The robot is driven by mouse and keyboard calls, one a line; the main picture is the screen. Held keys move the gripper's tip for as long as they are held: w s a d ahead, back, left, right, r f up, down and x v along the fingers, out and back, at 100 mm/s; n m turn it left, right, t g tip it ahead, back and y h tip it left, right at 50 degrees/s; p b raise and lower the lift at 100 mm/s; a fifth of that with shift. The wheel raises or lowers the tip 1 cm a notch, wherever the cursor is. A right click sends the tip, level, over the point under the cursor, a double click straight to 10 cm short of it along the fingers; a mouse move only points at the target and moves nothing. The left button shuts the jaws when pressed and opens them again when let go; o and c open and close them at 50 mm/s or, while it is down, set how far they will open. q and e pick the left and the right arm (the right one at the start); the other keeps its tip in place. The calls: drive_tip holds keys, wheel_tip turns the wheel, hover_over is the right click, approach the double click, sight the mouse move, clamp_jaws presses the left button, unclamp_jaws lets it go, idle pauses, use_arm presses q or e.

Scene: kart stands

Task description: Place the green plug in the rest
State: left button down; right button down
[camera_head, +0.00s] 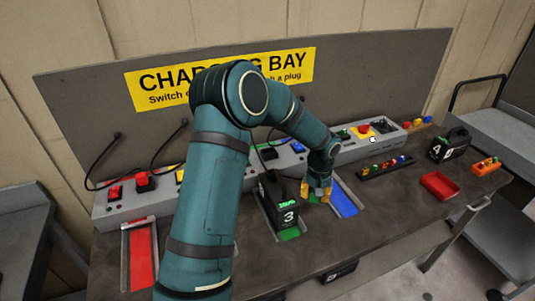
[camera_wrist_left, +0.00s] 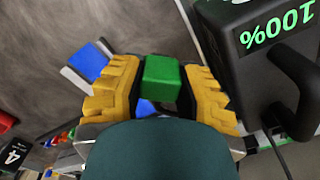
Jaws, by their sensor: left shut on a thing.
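My left gripper (camera_head: 317,190) is low over the table, just right of the black battery marked 3 (camera_head: 283,203). In the left wrist view its yellow fingers are shut on the green plug (camera_wrist_left: 162,76), a small green block held between them. The battery (camera_wrist_left: 262,65) stands close beside the gripper in that view and reads 100%. In the head view the plug is mostly hidden by the gripper. I cannot make out the plug's rest; my arm covers part of the grey charging unit (camera_head: 345,152). My right gripper is not in view.
The battery stands on a green strip (camera_head: 289,234). A blue strip (camera_head: 343,198) lies right of it, a red one (camera_head: 143,255) far left. A black rack (camera_head: 385,168), battery 4 (camera_head: 448,147) and red tray (camera_head: 438,186) are on the right. The front table is clear.

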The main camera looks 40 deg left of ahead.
use_arm(q)
drive_tip(key=w+a+r+n+p, duration=0.1)
drive_tip(key=w+a+r+n, duration=0.2)
drive_tip(key=a, duration=0.5)
drive_tip(key=w+a+r+n+p, duration=0.1)
drive_tip(key=w+a+r+n, duration=0.1)
drive_tip(key=a+r, duration=0.45)
drive_tip(key=w+a+r+n+p, duration=0.1)
drive_tip(key=w+a+r+n, duration=0.15)
drive_tip(key=a, duration=0.75)
drive_tip(key=shift+n, duration=0.35)
drive_tip(key=f, duration=0.4)
drive_tip(key=shift+s+f, duration=0.25)
drive_tip(key=shift+f, duration=0.1)
drive_tip(key=shift+w+f, duration=0.1)
drive_tip(key=shift+f, duration=2.65)
drive_tip(key=shift+d, duration=0.1)
drive_tip(key=shift+b, duration=0.3)
drive_tip(key=shift+f, duration=0.1)
drive_tip(key=c, duration=0.7)
unclamp_jaws()
drive_tip(key=shift+c, duration=0.2)
